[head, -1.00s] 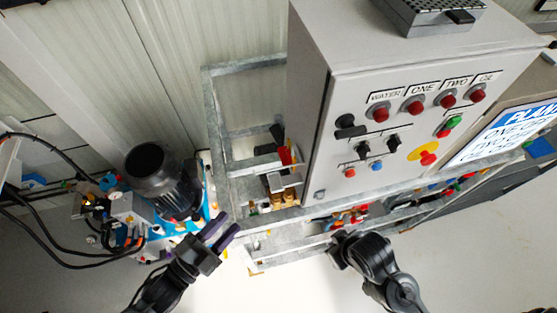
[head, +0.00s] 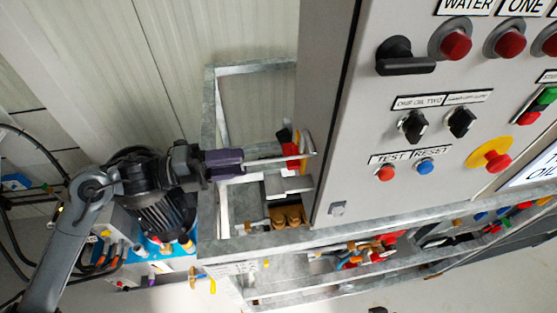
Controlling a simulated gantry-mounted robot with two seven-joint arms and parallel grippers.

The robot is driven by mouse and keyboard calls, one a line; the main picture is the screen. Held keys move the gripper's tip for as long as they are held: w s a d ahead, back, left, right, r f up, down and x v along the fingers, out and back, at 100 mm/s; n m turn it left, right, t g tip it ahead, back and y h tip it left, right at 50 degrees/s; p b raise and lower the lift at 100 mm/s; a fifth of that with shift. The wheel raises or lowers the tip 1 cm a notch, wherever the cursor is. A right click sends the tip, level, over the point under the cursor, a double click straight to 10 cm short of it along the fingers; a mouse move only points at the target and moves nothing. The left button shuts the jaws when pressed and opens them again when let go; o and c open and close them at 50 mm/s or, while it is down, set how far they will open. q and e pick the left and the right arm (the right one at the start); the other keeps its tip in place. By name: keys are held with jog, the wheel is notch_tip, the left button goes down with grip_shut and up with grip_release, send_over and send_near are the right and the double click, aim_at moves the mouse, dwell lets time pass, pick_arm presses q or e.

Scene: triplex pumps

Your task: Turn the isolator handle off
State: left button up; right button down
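The isolator handle (head: 405,58) is a black rotary handle at the upper left of the grey control panel's face, below and left of the WATER label. Its grip points to the right, roughly level in the picture. My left gripper (head: 238,164) is left of the panel, in front of the grey metal frame and well apart from the handle. Its two purple fingers point right, with a narrow gap between them, and hold nothing that I can see. My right gripper is not in view; only a small dark piece shows at the bottom edge.
The grey control cabinet (head: 340,110) fills the right. Red lamps (head: 456,45), black switches (head: 413,125), a blue button (head: 425,167) and a yellow-backed red emergency stop (head: 490,157) surround the handle. A red-handled valve (head: 291,152) sits in the metal frame (head: 209,130).

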pick_arm(q)
jog(key=w+d, duration=0.1)
jog(key=d, duration=0.8)
jog(key=shift+w+d, duration=0.2)
jog(key=shift+w, duration=0.15)
jog(key=shift+c, duration=0.4)
grip_shut()
